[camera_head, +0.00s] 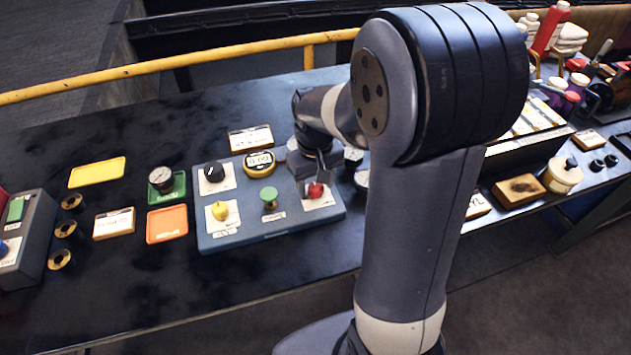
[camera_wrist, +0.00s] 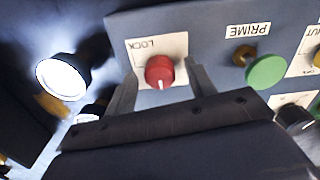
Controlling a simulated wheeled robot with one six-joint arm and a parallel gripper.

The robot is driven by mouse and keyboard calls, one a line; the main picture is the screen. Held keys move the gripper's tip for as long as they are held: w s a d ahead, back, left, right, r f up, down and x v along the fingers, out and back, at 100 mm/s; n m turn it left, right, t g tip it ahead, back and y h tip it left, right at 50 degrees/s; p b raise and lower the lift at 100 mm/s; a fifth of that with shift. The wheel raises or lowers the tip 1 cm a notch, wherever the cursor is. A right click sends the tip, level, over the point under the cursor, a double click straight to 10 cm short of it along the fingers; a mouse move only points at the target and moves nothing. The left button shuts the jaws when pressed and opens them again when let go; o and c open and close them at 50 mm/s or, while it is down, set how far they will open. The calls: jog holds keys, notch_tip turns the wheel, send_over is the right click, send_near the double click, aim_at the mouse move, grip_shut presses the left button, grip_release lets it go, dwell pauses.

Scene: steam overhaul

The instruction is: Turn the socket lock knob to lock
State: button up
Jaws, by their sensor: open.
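The red socket lock knob (camera_wrist: 160,71) sits on a white plate marked LOCK in the wrist view, with a white pointer mark aimed toward the bottom of that picture. In the head view the knob (camera_head: 316,190) is at the right end of the blue-grey control panel (camera_head: 240,235). My gripper (camera_wrist: 158,85) is open, with one finger on each side of the knob. I cannot tell whether the fingers touch it. In the head view my gripper (camera_head: 314,170) is just behind and above the knob, partly hidden by my arm.
A green PRIME button (camera_wrist: 266,71) is beside the knob. A gauge (camera_head: 161,178) stands left of the panel. A yellow rail (camera_head: 180,68) runs behind the bench.

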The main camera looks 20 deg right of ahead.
jog(key=c, duration=1)
jog(key=shift+o, duration=0.2)
jog(key=m, duration=0.4)
jog(key=shift+m, duration=0.3)
jog(key=m, duration=0.4)
jog(key=shift+m+p, duration=0.3)
jog(key=m, duration=0.4)
jog(key=shift+m, duration=2.4)
